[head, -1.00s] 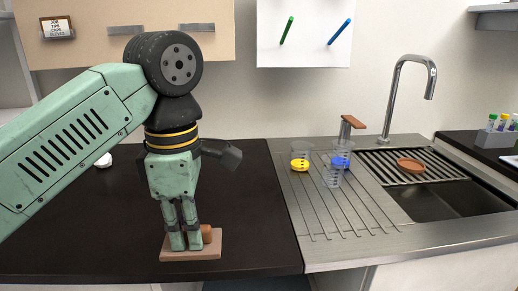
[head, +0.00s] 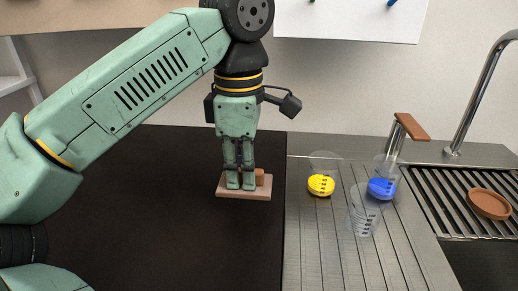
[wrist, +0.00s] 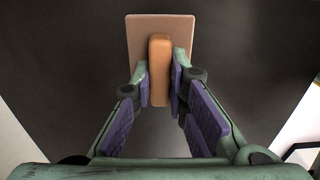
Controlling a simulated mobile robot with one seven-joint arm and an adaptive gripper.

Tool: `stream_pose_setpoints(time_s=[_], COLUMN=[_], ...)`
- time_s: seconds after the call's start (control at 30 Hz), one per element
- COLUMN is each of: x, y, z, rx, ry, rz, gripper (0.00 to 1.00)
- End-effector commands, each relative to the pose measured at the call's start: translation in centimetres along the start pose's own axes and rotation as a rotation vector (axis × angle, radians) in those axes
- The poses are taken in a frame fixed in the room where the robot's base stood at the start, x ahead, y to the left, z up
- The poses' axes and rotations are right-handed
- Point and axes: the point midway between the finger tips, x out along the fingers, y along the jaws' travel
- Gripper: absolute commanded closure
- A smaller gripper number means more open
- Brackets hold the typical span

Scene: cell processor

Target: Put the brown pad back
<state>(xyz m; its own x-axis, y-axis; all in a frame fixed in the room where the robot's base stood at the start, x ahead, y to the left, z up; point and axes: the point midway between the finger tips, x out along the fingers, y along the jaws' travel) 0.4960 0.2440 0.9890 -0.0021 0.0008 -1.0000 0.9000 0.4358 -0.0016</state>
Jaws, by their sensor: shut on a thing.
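The brown pad (head: 262,193) is a flat pinkish-brown rectangle with an upright orange-brown grip block (head: 260,177) on top. My gripper (head: 240,182) points down, shut on that block from both sides. In the wrist view my gripper (wrist: 160,75) has one finger on each side of the block, and the pad's base (wrist: 183,30) lies beyond the fingertips. The pad looks level, over the black counter (head: 140,220) just left of the steel drainboard. I cannot tell whether its underside touches the counter.
A tap with a brown handle (head: 411,127) stands behind. A round brown dish (head: 490,204) sits on the sink rack. The black counter is otherwise clear.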

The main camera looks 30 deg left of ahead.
Motion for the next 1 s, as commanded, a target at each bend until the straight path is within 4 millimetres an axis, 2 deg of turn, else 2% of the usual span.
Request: stream_pose_setpoints(time_s=[0.3, 0.43, 0.73, 1.0], x=[0.3, 0.7, 1.1, 4.7], y=[8.6, 11.3, 13.8, 13.7], z=[0.0, -0.1, -0.2, -0.2], rx=[0.002, 0.001, 0.001, 0.002], ry=[-0.001, -0.001, 0.000, -0.001], rz=[-0.002, -0.001, -0.001, -0.001], gripper=[1.00, 1.00, 1.00, 1.00])
